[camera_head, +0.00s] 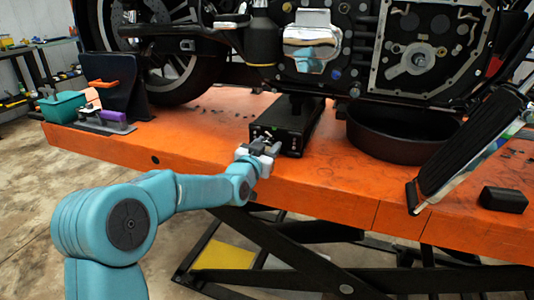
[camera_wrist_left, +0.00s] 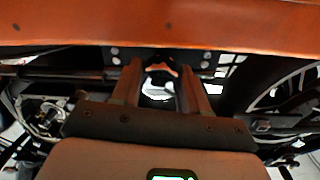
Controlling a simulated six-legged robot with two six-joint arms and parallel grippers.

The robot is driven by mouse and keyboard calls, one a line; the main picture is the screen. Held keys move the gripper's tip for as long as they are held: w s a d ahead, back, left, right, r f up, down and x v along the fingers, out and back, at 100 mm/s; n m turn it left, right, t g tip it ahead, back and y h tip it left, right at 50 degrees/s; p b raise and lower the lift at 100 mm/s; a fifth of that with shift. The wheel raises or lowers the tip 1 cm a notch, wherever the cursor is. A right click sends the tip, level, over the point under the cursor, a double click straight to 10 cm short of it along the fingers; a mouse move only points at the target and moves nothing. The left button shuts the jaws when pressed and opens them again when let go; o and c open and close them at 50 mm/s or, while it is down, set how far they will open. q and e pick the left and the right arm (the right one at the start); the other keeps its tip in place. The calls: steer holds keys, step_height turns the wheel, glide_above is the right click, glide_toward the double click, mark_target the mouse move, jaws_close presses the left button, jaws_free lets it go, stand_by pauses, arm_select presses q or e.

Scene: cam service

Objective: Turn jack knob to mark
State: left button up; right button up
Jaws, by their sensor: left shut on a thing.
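The jack is a black box (camera_head: 292,122) on the orange lift table, under the motorcycle's engine. Its front panel faces me, and pale dots show on that panel (camera_wrist_left: 115,58) in the left wrist view. My left gripper (camera_head: 265,147) is at this panel, its fingers pointing at it. In the left wrist view the fingers (camera_wrist_left: 160,88) stand on both sides of a small dark knob (camera_wrist_left: 160,69) with a light orange-brown patch, shut on it. In the head view the gripper mostly hides the knob. I cannot make out which dot is the mark. My right gripper is not in view.
A black footboard (camera_head: 470,150) leans at the right, near a small black block (camera_head: 503,199). A teal bin (camera_head: 62,106) sits at the left end.

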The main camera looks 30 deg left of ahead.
arm_select(q)
steer(key=shift+m+b, duration=0.4)
steer(key=shift+m, duration=0.5)
steer(key=m, duration=0.2)
steer(key=shift+m+b, duration=0.3)
steer(key=shift+m, duration=2.9)
steer(key=o, duration=1.1)
steer(key=shift+c, duration=0.2)
